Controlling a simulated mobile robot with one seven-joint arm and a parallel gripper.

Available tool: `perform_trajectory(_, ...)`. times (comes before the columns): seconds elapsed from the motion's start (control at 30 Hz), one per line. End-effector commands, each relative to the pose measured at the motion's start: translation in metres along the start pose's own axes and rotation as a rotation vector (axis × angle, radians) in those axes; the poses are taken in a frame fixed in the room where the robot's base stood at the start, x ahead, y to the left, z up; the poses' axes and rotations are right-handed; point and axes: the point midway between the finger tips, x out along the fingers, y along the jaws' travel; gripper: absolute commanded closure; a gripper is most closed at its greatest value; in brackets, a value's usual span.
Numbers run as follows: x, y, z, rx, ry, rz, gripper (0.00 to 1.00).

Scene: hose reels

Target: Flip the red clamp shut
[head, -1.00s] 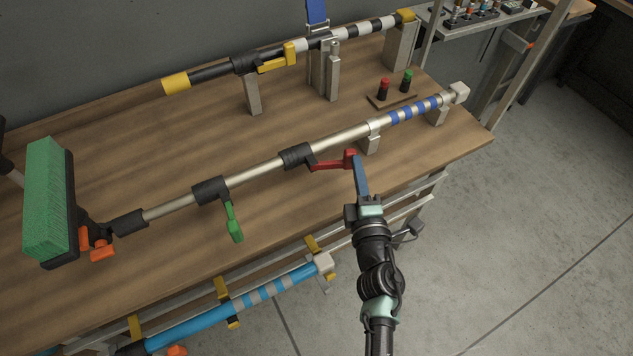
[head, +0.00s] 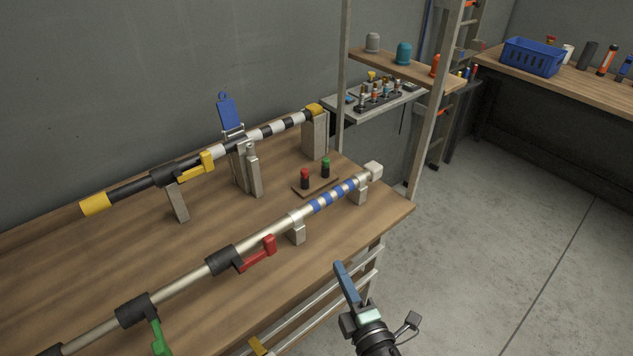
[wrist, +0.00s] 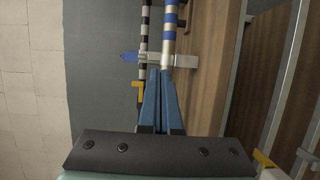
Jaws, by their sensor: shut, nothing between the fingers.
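The red clamp (head: 258,254) is a lever on a black collar (head: 222,260) around the silver pole (head: 187,284). Its arm lies close along the pole, with its end tab turned up beside the pole. My gripper (head: 341,268) is shut and empty, with blue fingers, right of the red clamp and apart from it, beyond the table's front edge. In the wrist view the two blue fingers (wrist: 160,85) lie together, and the red clamp does not show there.
A green lever (head: 160,338) hangs from the same pole. Behind are a black pole with a yellow lever (head: 198,166), a blue strap clamp (head: 229,112) and a red and a green button (head: 325,168). A metal shelf frame (head: 432,110) stands at right. Open floor lies right of my gripper.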

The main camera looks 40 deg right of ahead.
Motion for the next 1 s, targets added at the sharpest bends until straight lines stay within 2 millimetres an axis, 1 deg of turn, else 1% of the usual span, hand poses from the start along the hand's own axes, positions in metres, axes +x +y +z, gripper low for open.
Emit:
perform_trajectory(0.03, -0.003, 0.000, 0.009, 0.001, -0.004, 0.001, 1.00)
perform_trajectory(0.1, -0.007, 0.000, 0.016, 0.000, -0.004, 0.001, 1.00)
perform_trajectory(0.23, -0.010, 0.000, 0.023, 0.000, -0.002, 0.000, 1.00)
perform_trajectory(0.87, -0.011, 0.000, 0.024, 0.001, -0.001, 0.000, 1.00)
perform_trajectory(0.93, -0.009, 0.003, 0.023, 0.003, -0.002, 0.007, 1.00)
perform_trajectory(0.97, -0.007, 0.007, 0.022, 0.006, -0.003, 0.015, 1.00)
perform_trajectory(1.0, -0.002, 0.016, 0.020, 0.015, -0.005, 0.032, 1.00)
